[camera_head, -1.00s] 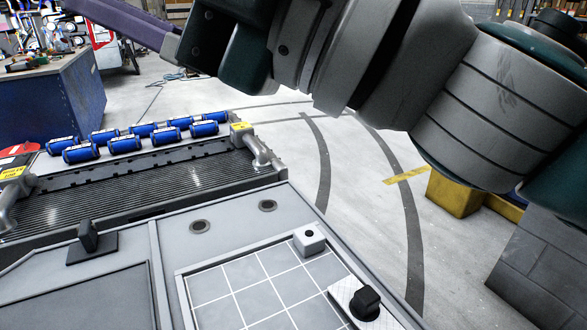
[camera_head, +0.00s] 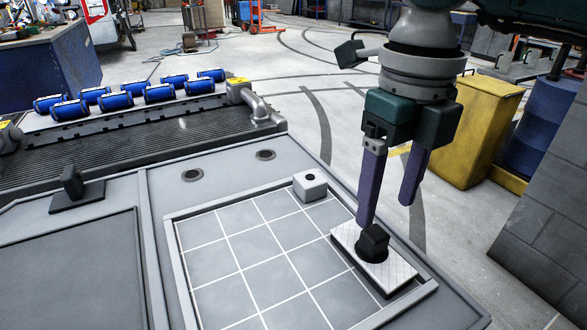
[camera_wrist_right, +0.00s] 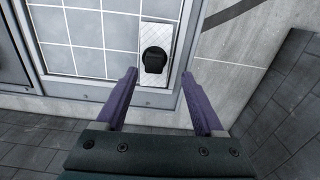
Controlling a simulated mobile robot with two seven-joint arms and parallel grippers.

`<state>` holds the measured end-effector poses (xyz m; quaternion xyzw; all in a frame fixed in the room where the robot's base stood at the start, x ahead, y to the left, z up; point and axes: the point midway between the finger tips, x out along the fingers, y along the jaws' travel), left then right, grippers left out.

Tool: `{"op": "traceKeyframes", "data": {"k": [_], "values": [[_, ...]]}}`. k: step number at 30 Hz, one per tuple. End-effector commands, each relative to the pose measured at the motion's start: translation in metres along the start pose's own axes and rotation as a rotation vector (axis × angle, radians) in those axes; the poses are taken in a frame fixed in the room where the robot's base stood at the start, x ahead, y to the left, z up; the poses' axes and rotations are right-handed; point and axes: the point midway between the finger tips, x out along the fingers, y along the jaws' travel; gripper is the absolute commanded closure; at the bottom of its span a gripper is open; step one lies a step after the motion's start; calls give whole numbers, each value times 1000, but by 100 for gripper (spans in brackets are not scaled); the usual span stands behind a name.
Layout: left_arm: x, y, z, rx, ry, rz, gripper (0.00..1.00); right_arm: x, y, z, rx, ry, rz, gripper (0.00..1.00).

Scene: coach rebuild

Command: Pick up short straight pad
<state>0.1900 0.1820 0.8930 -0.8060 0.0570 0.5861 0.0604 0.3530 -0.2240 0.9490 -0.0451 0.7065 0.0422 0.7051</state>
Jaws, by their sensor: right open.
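A short straight pad (camera_head: 347,238), a pale rectangular plate with a black knob (camera_head: 373,243), lies at the right edge of the gridded tray (camera_head: 172,232). My right gripper (camera_head: 384,212) points down with its purple fingers open and empty. In the head view its fingertips are just above and beside the pad. In the right wrist view the pad (camera_wrist_right: 155,98) and its knob (camera_wrist_right: 154,60) lie ahead of the open fingers (camera_wrist_right: 167,98), apart from them. My left gripper is not in view.
A dark handle (camera_head: 73,184) stands on the panel at left. Several blue cylinders (camera_head: 125,101) lie on the ribbed unit behind. A yellow bin (camera_head: 480,130) stands at right.

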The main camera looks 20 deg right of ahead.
Motion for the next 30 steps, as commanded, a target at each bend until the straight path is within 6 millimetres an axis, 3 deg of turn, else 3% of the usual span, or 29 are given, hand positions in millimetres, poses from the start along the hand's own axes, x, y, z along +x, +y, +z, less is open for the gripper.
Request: {"op": "traceKeyframes", "data": {"k": [12,21,30], "values": [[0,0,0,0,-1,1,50,53,9,-2,-2,0,4,30],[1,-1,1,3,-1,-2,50,58,9,-1,-3,-2,4,30],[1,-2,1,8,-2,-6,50,58,9,-1,-3,-2,4,64]]}}
